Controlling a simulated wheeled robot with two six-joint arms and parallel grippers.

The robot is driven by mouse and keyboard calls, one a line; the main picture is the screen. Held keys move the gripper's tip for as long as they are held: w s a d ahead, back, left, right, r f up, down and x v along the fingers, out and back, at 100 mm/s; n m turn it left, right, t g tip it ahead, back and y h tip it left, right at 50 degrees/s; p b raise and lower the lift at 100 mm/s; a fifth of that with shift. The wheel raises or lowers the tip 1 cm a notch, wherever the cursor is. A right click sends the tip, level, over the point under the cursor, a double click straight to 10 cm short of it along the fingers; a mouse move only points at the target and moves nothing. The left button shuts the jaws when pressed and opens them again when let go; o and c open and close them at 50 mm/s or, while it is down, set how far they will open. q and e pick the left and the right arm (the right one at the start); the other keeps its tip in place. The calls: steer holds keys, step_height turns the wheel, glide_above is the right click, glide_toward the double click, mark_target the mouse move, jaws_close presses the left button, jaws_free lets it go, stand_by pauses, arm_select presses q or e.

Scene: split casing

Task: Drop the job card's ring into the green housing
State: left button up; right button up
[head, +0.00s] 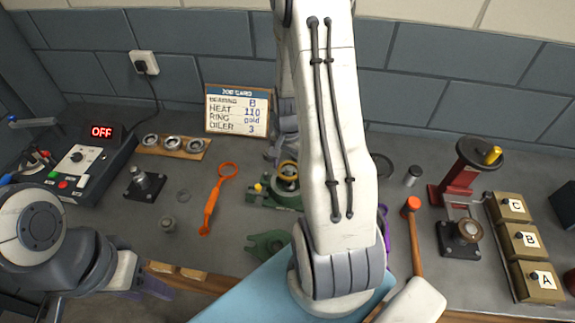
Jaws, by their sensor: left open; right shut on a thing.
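The job card (238,112) stands at the back and reads bearing B, heat 110, ring gold, oiler 3. The green housing (267,200) sits on the bench in the middle, partly hidden by my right arm. A gold ring (288,164) shows at the housing's top. I cannot tell whether it touches the housing. My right gripper (283,156) is mostly hidden behind my arm, just above the housing. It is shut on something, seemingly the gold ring. My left gripper (155,288) is open and empty at the bench's front edge, left of the housing.
A second green part (267,246) lies in front of the housing. An orange tool (218,198), a heater with an OFF display (83,158) and a bearing board (173,146) are left. A red press (468,172), mallet (414,235) and lettered boxes (522,240) are right.

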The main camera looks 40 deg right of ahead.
steer(key=shift+f+b, duration=1.15)
steer(key=shift+f, duration=0.55)
steer(key=shift+f, duration=0.15)
steer(key=o, duration=1.3)
step_height(320, 180, up, 13)
steer(key=p, duration=1.1)
steer(key=shift+r, duration=0.2)
